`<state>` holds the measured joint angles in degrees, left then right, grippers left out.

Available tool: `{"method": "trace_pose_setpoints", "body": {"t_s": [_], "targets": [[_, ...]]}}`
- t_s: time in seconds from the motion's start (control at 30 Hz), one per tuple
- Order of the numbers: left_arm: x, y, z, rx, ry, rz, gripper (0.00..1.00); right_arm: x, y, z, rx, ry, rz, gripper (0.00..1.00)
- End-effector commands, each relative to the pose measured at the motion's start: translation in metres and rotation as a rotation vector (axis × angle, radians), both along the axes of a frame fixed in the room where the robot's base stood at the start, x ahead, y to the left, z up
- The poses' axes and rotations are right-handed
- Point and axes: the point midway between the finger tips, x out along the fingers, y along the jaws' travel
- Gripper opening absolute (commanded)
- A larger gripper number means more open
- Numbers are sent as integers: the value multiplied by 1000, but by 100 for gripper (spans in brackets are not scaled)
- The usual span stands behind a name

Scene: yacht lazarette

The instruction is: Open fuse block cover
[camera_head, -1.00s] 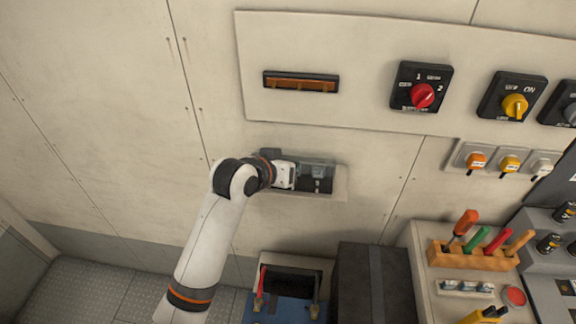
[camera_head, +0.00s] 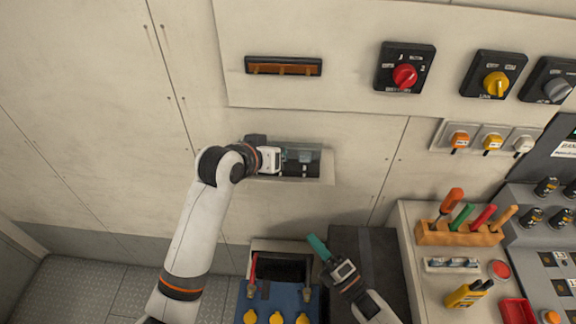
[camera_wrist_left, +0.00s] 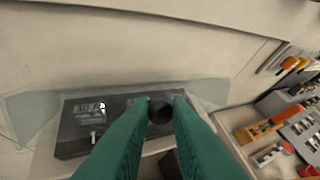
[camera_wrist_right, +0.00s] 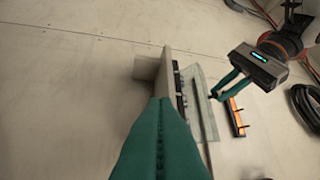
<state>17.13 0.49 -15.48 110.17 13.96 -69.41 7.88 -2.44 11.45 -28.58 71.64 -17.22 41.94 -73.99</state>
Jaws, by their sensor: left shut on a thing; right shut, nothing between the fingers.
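The fuse block (camera_head: 296,170) is a dark unit recessed in the pale wall, with a clear cover (camera_head: 314,156). My left gripper (camera_head: 276,160) is at the block's left side, its fingertips hidden there. In the left wrist view its teal fingers (camera_wrist_left: 160,104) are shut on a dark round knob (camera_wrist_left: 160,113) in front of the block, with clear panel to both sides. In the right wrist view the clear panel (camera_wrist_right: 203,105) appears to stand off from the block. My right gripper (camera_head: 316,246) is shut and empty, below the block; its fingers (camera_wrist_right: 160,105) point toward the wall.
A blue battery-like box (camera_head: 285,300) with yellow caps and a dark box (camera_head: 380,250) stand below. A tool rack (camera_head: 460,236) and a grey switch panel are at right. Rotary switches (camera_head: 404,76) and an orange strip (camera_head: 283,66) are above. The wall left is bare.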

Motion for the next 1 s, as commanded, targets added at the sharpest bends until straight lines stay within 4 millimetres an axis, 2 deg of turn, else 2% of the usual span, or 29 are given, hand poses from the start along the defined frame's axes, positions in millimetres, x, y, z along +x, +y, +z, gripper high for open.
{"method": "trace_pose_setpoints", "body": {"t_s": [0.03,0.1,0.2,0.43,0.87,1.0], "targets": [[0,0,0,-1,-2,0,0,16,-3,28,-29,-128,35,0],[0,0,0,-1,-2,0,0,27,-5,54,-64,-262,82,0],[0,0,0,-1,-2,0,0,34,-7,78,-103,-389,132,0],[1,0,0,-1,-2,0,0,42,2,97,-126,-468,167,0],[0,0,1,-1,-2,0,0,81,72,131,-123,-464,164,0],[0,0,1,-1,-2,0,0,97,76,145,-127,-464,164,0]]}}
